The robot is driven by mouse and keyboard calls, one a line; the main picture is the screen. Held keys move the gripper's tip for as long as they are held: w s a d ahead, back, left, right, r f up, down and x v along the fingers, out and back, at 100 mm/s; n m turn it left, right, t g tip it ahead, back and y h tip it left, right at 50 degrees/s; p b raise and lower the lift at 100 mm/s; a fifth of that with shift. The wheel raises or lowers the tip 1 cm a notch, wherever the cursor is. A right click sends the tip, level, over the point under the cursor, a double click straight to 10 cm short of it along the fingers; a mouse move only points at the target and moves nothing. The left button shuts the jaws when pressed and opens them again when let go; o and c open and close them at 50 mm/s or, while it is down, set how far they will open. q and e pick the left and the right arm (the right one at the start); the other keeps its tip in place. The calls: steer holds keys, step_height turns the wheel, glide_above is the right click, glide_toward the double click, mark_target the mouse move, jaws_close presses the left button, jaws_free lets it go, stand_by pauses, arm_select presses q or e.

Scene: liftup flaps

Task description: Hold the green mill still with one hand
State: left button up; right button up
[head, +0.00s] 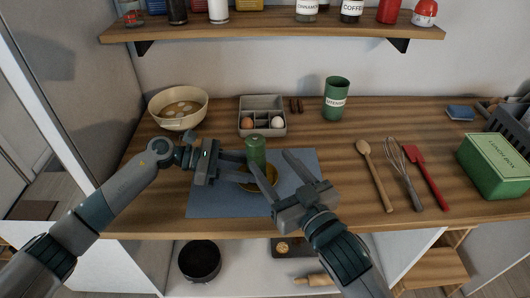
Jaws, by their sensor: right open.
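The green mill (256,150) stands upright on a yellow-brown round plate (264,185) on the blue-grey mat (215,203). My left gripper (245,167) comes in from the left, its fingers apart and reaching to the mill's lower part. Whether they press on the mill cannot be told. My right gripper (279,170) is open and empty in front and to the right of the mill, its fingers pointing back toward the plate. The fingers partly hide the plate and the mill's foot.
A bowl (179,108) and a grey divided box (262,116) with eggs stand behind. A green cup (336,98) stands at the back. A wooden spoon (376,175), whisk (403,172), red spatula (427,175) and green box (495,165) lie to the right. A shelf (270,32) hangs above.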

steer(key=shift+v, duration=1.4)
arm_select(q)
steer(key=o, duration=1.1)
steer(key=shift+a, duration=0.1)
steer(key=v, duration=1.2)
